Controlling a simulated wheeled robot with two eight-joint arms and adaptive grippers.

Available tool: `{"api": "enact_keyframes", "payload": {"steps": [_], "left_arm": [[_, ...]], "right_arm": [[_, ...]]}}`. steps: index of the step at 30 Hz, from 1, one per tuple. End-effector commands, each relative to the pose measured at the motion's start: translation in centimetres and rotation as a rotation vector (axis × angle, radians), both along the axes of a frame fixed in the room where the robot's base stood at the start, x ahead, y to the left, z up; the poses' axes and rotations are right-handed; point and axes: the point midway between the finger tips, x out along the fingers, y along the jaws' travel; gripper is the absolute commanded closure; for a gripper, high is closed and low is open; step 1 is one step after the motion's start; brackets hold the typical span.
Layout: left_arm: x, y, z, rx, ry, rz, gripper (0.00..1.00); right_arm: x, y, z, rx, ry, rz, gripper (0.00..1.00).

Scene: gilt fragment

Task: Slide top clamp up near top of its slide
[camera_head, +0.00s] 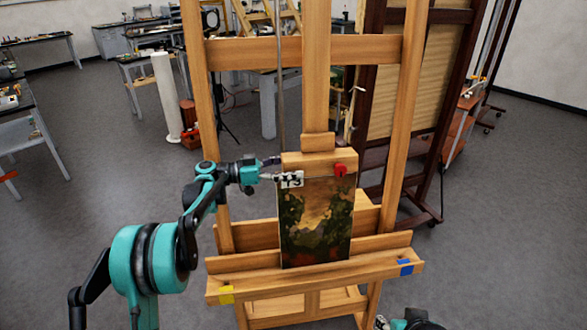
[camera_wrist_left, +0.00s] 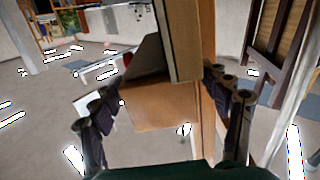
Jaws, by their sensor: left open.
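The top clamp (camera_head: 318,161) is a wooden bar with a smaller block above it on the easel's central slide. It sits at the upper edge of a dark landscape painting (camera_head: 316,222). A red knob (camera_head: 340,170) is on its right front. In the left wrist view, a wooden block, seemingly the clamp (camera_wrist_left: 160,105), lies between the spread fingers of the gripper (camera_wrist_left: 168,90); contact cannot be told. Part of my right arm (camera_head: 412,320) shows at the bottom edge; its fingers are unclear.
The easel's wooden uprights (camera_head: 408,100) and top crossbar (camera_head: 255,53) frame the slide. The lower ledge (camera_head: 315,279) has yellow and blue tape. A dark easel (camera_head: 445,90) stands behind right. The central slide above the clamp looks clear.

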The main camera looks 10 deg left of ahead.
Motion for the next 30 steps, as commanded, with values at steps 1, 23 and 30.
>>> {"api": "enact_keyframes", "payload": {"steps": [1, 23, 30], "left_arm": [[0.0, -0.2, 0.0, 0.0, 0.0, 0.0, 0.24], [0.2, -0.2, 1.3, -0.001, 0.0, 0.001, 0.97], [0.9, 0.0, 6.7, -0.003, 0.0, 0.001, 0.97]], "right_arm": [[0.0, 0.0, 0.0, 0.0, 0.0, 0.0, 0.6], [0.0, 0.0, 0.8, 0.0, 0.0, 0.0, 0.6], [0.0, 0.0, 3.9, 0.0, 0.0, 0.0, 0.6]]}}
